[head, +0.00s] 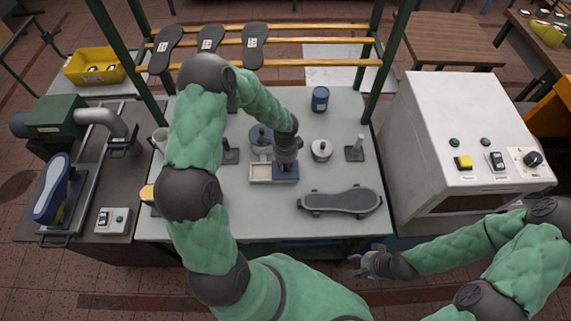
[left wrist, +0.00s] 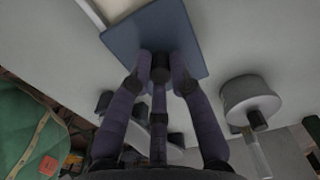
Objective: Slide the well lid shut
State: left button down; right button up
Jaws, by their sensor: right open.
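The well (head: 260,172) is a pale box with a cream inside, on the grey table, and its left part is uncovered. The blue-grey well lid (head: 287,175) covers the right part; it also shows as a flat plate in the left wrist view (left wrist: 190,35). My left gripper (head: 286,158) is above the lid. In the left wrist view its fingers (left wrist: 161,72) close around the dark knob (left wrist: 160,62) on the lid, with no clear gap. My right gripper (head: 370,265) is open and empty off the table's front edge.
A dark sole-shaped board (head: 342,201) lies right of the well. A white round pot (head: 321,149) and a blue can (head: 320,98) stand behind it. A white machine (head: 460,130) stands right of the table.

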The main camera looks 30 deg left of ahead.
pick_arm(q)
jog(key=s+a, duration=0.1)
jog(key=a, duration=0.1)
jog(key=s+a, duration=0.1)
jog(key=a, duration=0.1)
jog(key=s+a, duration=0.2)
jog(key=a, duration=0.1)
jog(key=shift+s+p, duration=0.1)
jog(key=shift+p, duration=0.25)
jog(key=shift+s+a, duration=0.15)
jog(key=shift+a, duration=0.1)
jog(key=c, duration=1.1)
grip_release()
jog(key=shift+a, duration=0.1)
jog(key=shift+c, duration=0.2)
jog(key=shift+s, duration=0.1)
jog(key=shift+r, duration=0.3)
notch_tip(320, 180, up, 11)
jog(key=shift+r, duration=0.2)
